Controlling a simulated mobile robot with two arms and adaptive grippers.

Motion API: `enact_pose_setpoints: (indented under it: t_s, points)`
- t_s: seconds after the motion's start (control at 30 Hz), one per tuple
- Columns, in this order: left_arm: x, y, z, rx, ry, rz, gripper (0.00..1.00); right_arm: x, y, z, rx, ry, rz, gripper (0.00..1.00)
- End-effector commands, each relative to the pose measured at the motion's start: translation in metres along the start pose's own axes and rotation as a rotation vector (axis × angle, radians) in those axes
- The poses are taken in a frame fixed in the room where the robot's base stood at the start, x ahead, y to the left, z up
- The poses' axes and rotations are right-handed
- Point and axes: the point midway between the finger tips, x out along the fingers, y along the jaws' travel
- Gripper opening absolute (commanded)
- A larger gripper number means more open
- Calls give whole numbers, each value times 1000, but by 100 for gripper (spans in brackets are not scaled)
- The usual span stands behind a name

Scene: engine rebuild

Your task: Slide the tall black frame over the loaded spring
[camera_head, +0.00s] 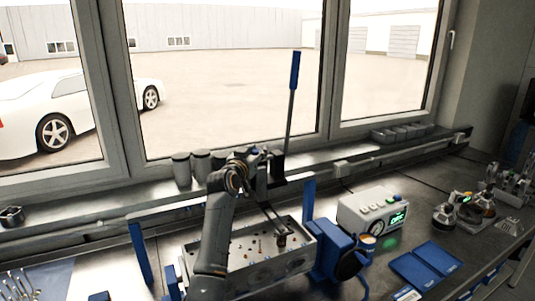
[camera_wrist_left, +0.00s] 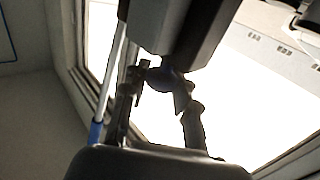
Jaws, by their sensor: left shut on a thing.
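My left gripper (camera_head: 262,160) is raised above the back of the metal cylinder head (camera_head: 252,270). It is shut on a dark tool that looks like the tall black frame (camera_head: 278,168). A long lever with a blue handle (camera_head: 294,72) stands up beside it, and a thin dark bar slants down towards the head. In the left wrist view the fingers (camera_wrist_left: 163,90) close around a small dark blue rounded part below a dark block (camera_wrist_left: 175,30). A small dark piece (camera_head: 282,240) on the head's top may be the loaded spring; this is unclear. My right gripper is out of view.
The head sits between blue stand posts (camera_head: 309,201). A grey box with a green display (camera_head: 370,211) and blue trays (camera_head: 426,266) are to the right. Grey cups (camera_head: 181,169) line the window sill behind.

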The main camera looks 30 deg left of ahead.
Motion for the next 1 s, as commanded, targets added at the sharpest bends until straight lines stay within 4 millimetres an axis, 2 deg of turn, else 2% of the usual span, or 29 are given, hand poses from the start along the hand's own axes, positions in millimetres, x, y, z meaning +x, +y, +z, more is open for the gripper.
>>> enact_pose_setpoints:
  t_s: [0.03,0.13,0.2,0.3,0.33,0.43,0.47,0.63,0.77,0.87,1.0]
  points:
    - [-2,-2,1,0,-2,0,0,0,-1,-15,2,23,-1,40]
    - [-2,-2,1,-1,-2,0,0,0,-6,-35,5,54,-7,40]
    - [-2,-2,1,-1,-2,0,0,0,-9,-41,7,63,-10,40]
    - [-2,-2,1,0,-2,0,0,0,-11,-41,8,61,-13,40]
    - [-2,-2,1,0,-2,0,30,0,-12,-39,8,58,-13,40]
    - [-2,-2,1,0,-2,0,50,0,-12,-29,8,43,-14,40]
    - [-2,-2,1,0,-2,0,52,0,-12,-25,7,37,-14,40]
    - [-2,-2,1,1,-1,0,52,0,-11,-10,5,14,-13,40]
    - [-2,-2,-1,1,0,0,52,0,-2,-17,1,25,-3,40]
    - [-2,-2,-10,2,2,0,52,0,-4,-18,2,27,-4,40]
    - [-2,-2,-34,2,5,0,52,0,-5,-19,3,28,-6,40]
